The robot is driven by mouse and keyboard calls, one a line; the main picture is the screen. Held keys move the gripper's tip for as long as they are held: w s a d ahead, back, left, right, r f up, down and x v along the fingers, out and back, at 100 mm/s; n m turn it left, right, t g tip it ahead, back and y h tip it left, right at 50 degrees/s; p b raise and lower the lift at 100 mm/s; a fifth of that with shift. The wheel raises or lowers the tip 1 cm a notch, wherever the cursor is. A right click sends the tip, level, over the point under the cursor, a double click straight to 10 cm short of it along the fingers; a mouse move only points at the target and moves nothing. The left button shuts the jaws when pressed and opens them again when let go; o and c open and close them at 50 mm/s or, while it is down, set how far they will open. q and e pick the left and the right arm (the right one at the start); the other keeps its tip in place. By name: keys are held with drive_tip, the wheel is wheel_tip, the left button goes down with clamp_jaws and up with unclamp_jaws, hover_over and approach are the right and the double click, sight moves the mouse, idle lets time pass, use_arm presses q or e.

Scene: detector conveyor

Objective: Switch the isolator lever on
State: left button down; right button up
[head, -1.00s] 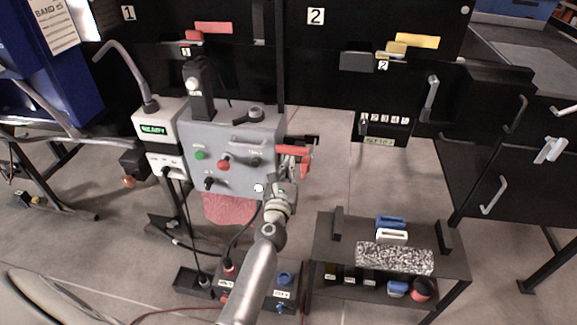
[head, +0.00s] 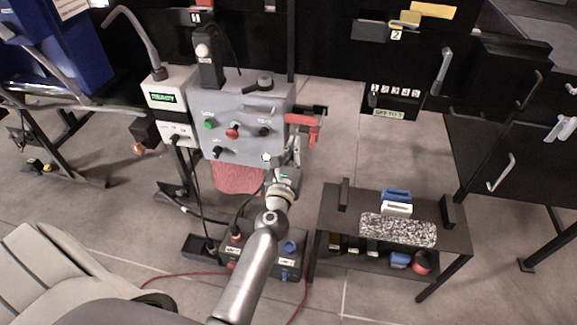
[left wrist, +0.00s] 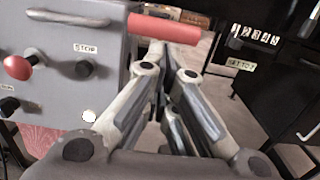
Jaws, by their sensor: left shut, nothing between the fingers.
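The isolator lever (head: 300,119) is a red bar on the right side of the grey control box (head: 275,95); it lies roughly level, with a red part hanging down at its right end. It also shows in the left wrist view as a red bar (left wrist: 165,28) across the top. My left gripper (head: 296,138) is shut and empty, just below the lever. In the left wrist view its fingertips (left wrist: 158,48) meet close under the bar; whether they touch it I cannot tell. My right gripper is not in view.
The box carries green and red buttons and knobs. A small black table (head: 335,207) with a speckled block (head: 398,230) stands to the right. A black unit with numbered labels (head: 394,101) hangs behind. A socket box (head: 262,262) and cables lie on the floor below.

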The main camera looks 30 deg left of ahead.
use_arm(q)
drive_tip(key=f+v, duration=0.1)
drive_tip(key=v, duration=0.5)
drive_tip(key=shift+f, duration=0.2)
drive_tip(key=shift+a, duration=0.15)
